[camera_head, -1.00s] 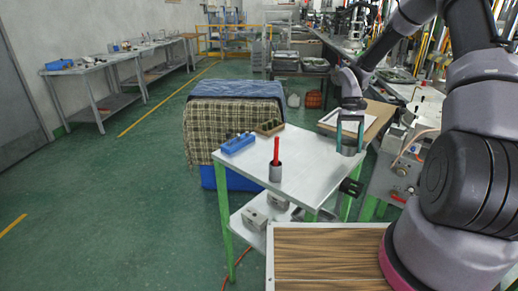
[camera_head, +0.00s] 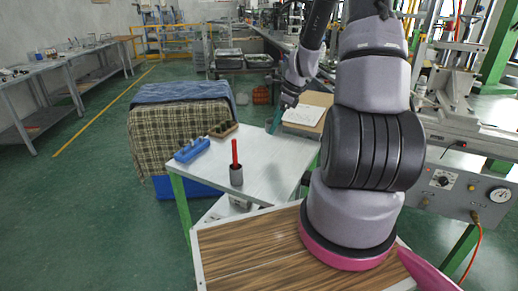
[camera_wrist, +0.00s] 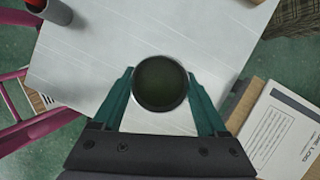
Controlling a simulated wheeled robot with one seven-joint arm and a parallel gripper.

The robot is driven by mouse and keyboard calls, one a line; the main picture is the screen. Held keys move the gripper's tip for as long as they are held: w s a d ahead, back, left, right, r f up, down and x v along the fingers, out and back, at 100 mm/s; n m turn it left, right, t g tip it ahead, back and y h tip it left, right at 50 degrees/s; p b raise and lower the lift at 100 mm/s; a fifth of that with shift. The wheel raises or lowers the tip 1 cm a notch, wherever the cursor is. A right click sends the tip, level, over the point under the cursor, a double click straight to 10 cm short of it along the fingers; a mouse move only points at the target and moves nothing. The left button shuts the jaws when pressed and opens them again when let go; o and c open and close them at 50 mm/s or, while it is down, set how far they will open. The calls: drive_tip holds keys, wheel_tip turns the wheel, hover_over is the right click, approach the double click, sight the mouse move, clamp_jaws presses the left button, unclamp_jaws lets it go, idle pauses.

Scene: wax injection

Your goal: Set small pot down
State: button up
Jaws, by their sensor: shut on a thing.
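My gripper (camera_wrist: 162,100) has its two green fingers shut on the small pot (camera_wrist: 161,84), a round dark-mouthed vessel seen from above in the wrist view. The pot is over the light metal table (camera_wrist: 110,50); I cannot tell whether it touches the top.
A grey cup (camera_head: 236,176) with a red stick stands on the table. A blue block (camera_head: 191,151) and a brown block (camera_head: 223,129) sit at its left edge. A paper-topped board (camera_head: 308,115) lies behind. A machine with gauges (camera_head: 470,180) stands at right. The table's middle is clear.

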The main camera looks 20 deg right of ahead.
wheel_tip(320, 180, down, 8)
idle(0.4)
drive_tip(key=shift+f, duration=0.1)
drive_tip(key=o, duration=1.5)
drive_tip(key=v, duration=1.2)
wheel_tip(320, 180, up, 17)
drive_tip(key=n+t+h, duration=0.2)
drive_tip(key=n, duration=0.7)
hover_over(270, 151)
drive_tip(key=s+a, duration=0.2)
drive_tip(key=s, duration=0.7)
drive_tip(key=shift+s+a+r+n+t, duration=0.55)
drive_tip(key=shift+s+a+r+n, duration=0.25)
drive_tip(key=shift+s+r+n, duration=1.2)
drive_tip(key=shift+s+a+r+n+t, duration=0.75)
drive_tip(key=shift+s+r+n, duration=0.7)
drive_tip(key=shift+s, duration=1.05)
drive_tip(key=shift+s+a+r+n+t, duration=0.4)
drive_tip(key=shift+s+a+r+n, duration=0.75)
drive_tip(key=shift+s+r, duration=1)
